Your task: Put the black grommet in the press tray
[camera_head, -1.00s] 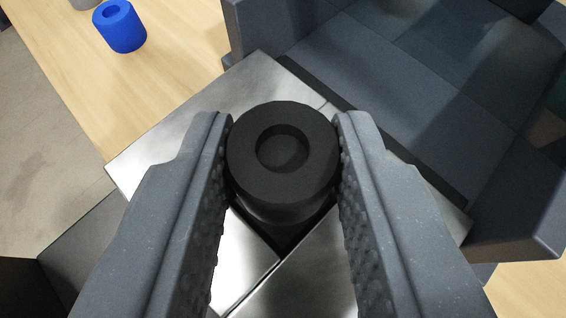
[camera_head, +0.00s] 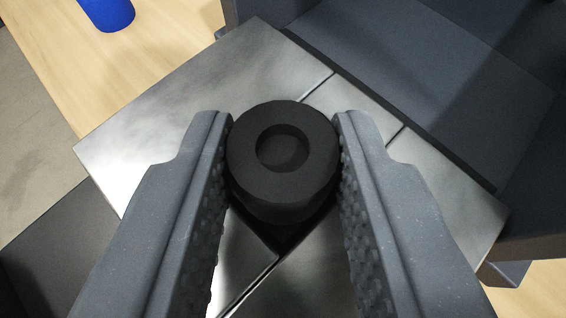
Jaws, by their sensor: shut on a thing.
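The black grommet (camera_head: 255,190) is a short dark cylinder with a round recess in its top. It is in the middle of the view, upright as seen from above. My gripper (camera_head: 283,150) is shut on it, with one textured finger on each side. Below the grommet is a metal plate (camera_head: 190,110) with seams and a dark square-cornered opening (camera_head: 278,238). The grommet hides most of this opening. I cannot tell whether its lower end is in the opening or above it. I cannot tell for sure which part is the press tray.
A dark grey block-shaped fixture (camera_head: 420,80) with raised walls stands behind and right of the plate. A blue cylinder (camera_head: 108,12) is on the wooden table (camera_head: 60,65) at the top left, cut by the frame edge. Bare wood lies between it and the plate.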

